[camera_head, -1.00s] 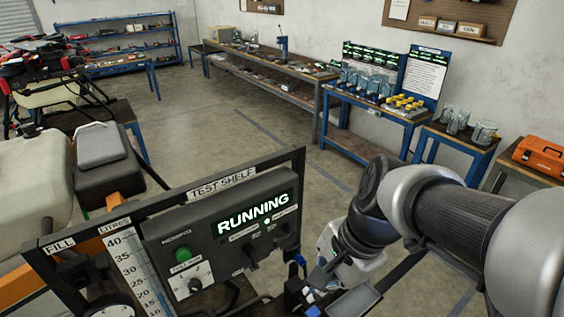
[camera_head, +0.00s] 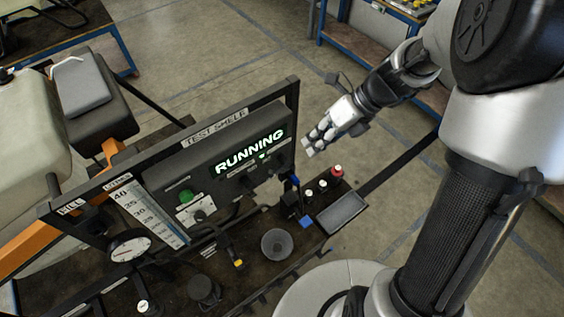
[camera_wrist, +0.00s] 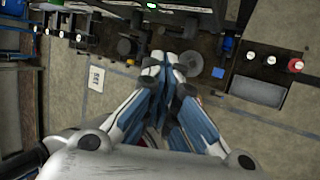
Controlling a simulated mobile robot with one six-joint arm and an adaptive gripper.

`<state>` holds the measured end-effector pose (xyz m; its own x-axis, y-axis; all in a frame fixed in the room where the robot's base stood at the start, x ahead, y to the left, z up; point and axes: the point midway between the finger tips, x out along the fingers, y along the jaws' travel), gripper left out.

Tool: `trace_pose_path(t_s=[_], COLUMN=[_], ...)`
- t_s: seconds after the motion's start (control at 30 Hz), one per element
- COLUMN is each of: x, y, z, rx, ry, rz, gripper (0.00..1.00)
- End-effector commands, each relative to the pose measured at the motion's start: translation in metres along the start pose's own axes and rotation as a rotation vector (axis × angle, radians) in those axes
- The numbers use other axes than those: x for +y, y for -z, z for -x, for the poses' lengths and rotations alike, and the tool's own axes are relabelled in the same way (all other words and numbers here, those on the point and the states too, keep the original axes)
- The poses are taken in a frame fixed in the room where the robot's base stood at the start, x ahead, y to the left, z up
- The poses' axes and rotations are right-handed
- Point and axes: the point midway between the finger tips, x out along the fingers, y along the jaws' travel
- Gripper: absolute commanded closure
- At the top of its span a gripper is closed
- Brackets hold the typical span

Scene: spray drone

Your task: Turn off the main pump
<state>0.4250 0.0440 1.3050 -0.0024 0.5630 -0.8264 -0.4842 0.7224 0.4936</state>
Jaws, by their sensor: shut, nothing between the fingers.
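The dark pump control panel (camera_head: 170,172) stands on the test shelf, and its lit display (camera_head: 249,153) reads RUNNING. A green round button (camera_head: 187,196) and a rotary knob on a white plate (camera_head: 199,215) sit on its left part. Dark switch handles (camera_head: 249,182) are below the display; their small labels are unreadable. My gripper (camera_head: 309,149) is to the right of the panel, raised, shut and empty, touching nothing that I can see. In the wrist view its fingers (camera_wrist: 172,64) point towards the shelf.
A red-topped knob (camera_head: 337,171), a grey tray (camera_head: 342,212), a blue valve handle (camera_head: 295,181) and a grey round disc (camera_head: 277,245) are on the bench in front. A pressure gauge (camera_head: 130,245) is at the left. Open floor lies behind the panel.

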Motion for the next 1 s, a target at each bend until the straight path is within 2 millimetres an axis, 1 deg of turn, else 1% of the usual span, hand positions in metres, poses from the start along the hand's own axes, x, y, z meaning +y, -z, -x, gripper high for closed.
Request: trace_pose_path(t_s=[0.17,0.27,0.37,0.5,0.7,0.8,0.9,1.0], x=[0.0,0.001,0.001,0.001,0.0,0.0,0.0,0.0], y=[0.0,0.001,0.001,0.002,0.002,0.002,0.001,0.001], z=[-0.004,-0.015,-0.033,-0.065,-0.105,-0.121,-0.132,-0.138], rx=[0.001,0.003,0.005,0.005,0.005,0.004,0.003,0.003], ry=[0.0,-0.002,-0.003,-0.003,-0.001,-0.001,0.0,0.001], rz=[0.002,0.003,0.003,0.002,0.003,0.004,0.003,0.005], gripper=[1.0,1.0,1.0,1.0,1.0,1.0,1.0,1.0])
